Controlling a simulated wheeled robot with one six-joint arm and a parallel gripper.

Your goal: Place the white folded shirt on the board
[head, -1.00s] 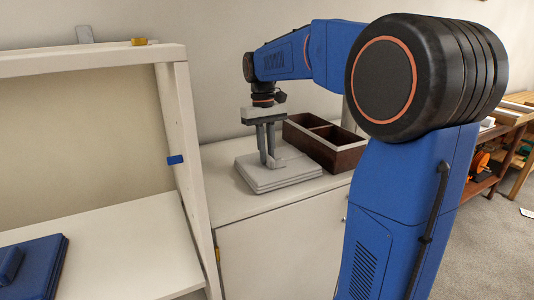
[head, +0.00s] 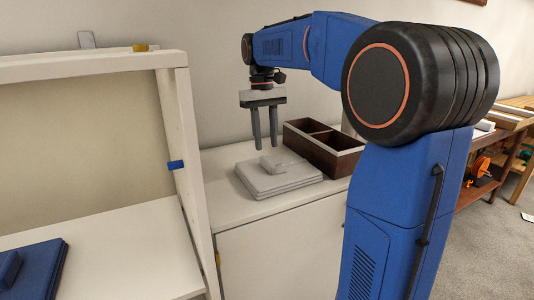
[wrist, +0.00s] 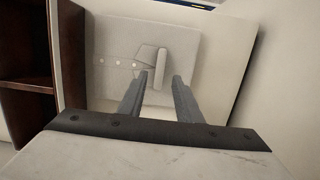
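The white folded shirt (head: 278,178) lies flat as a square pad on the white cabinet top, with its raised collar piece (head: 280,163) upward. In the wrist view the shirt (wrist: 110,80) shows a row of small buttons beside the collar piece. My gripper (head: 266,147) hangs above the shirt, fingers pointing down, apart and empty. In the wrist view its two fingertips (wrist: 161,78) are spread, with the collar piece beyond them. A flat white surface (head: 130,255) in the frame at left may be the board; I cannot tell for sure.
A dark blue folded garment (head: 45,268) lies on the white surface at left. A white frame post (head: 192,160) with a blue clip (head: 175,165) stands between that surface and the cabinet top (head: 225,205). A brown divided box (head: 335,160) stands behind the shirt at right.

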